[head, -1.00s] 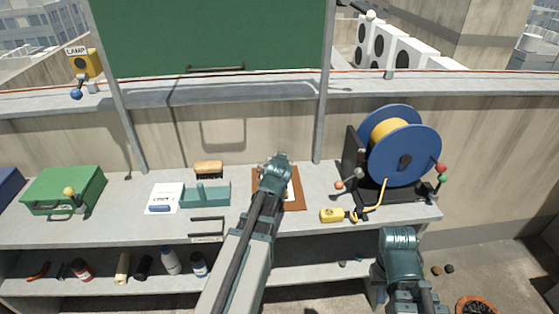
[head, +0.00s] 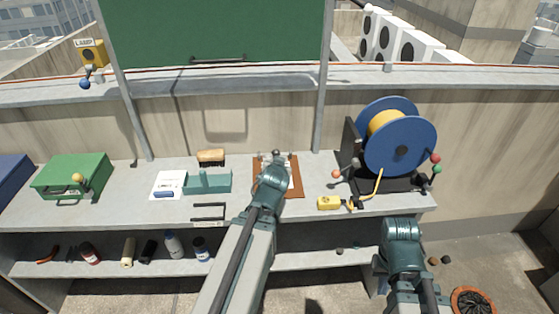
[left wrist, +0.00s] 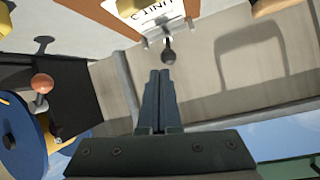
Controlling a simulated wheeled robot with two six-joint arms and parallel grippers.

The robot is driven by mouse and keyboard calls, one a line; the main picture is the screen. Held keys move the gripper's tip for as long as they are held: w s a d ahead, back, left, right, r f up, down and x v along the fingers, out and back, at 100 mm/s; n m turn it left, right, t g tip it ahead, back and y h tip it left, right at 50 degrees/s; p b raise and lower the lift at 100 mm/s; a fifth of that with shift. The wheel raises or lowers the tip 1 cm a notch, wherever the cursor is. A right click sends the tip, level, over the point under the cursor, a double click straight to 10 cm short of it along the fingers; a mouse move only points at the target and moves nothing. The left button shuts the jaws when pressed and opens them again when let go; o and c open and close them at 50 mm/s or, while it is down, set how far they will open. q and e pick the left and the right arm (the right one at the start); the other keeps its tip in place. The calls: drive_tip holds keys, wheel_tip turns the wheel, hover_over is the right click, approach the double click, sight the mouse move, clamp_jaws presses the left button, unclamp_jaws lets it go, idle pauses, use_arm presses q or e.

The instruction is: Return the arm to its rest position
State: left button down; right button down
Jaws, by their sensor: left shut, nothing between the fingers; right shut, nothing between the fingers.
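My left gripper (left wrist: 160,75) shows in the left wrist view with its two fingers together and nothing between them. In the head view my left arm reaches in from the bottom middle, its wrist (head: 270,182) over the brown clipboard (head: 295,180), hiding part of it. A small dark ball knob (left wrist: 169,56) stands just beyond the fingertips in the left wrist view, apart from them as far as I can tell. My right gripper (head: 403,230) is low at the right, in front of the bench's right end; it is shut and empty.
The bench top (head: 120,208) carries a green case (head: 72,175), a teal holder (head: 207,183), a brush (head: 211,157), a yellow tool (head: 329,203) and a blue cable reel (head: 401,140). Bottles stand on the lower shelf. A green board (head: 215,30) rises behind. A pot (head: 472,300) stands at lower right.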

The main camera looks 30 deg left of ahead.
idle(0.4)
use_arm(q)
drive_tip(key=s+d+f+m+g+h+p, duration=0.1)
drive_tip(key=s+d+f+g+h, duration=0.15)
drive_tip(key=d, duration=0.65)
drive_tip(key=s+d+f+m+g+h+p, duration=0.1)
drive_tip(key=s+d+f+m+g, duration=0.2)
drive_tip(key=d, duration=0.5)
drive_tip(key=s+d+f+m+g+p, duration=0.1)
drive_tip(key=s+d+f+g, duration=0.1)
drive_tip(key=s+d+g, duration=0.4)
drive_tip(key=s+d, duration=0.5)
drive_tip(key=s, duration=0.3)
drive_tip(key=shift+f+m, duration=0.15)
drive_tip(key=shift+m, duration=0.25)
drive_tip(key=shift+d, duration=0.1)
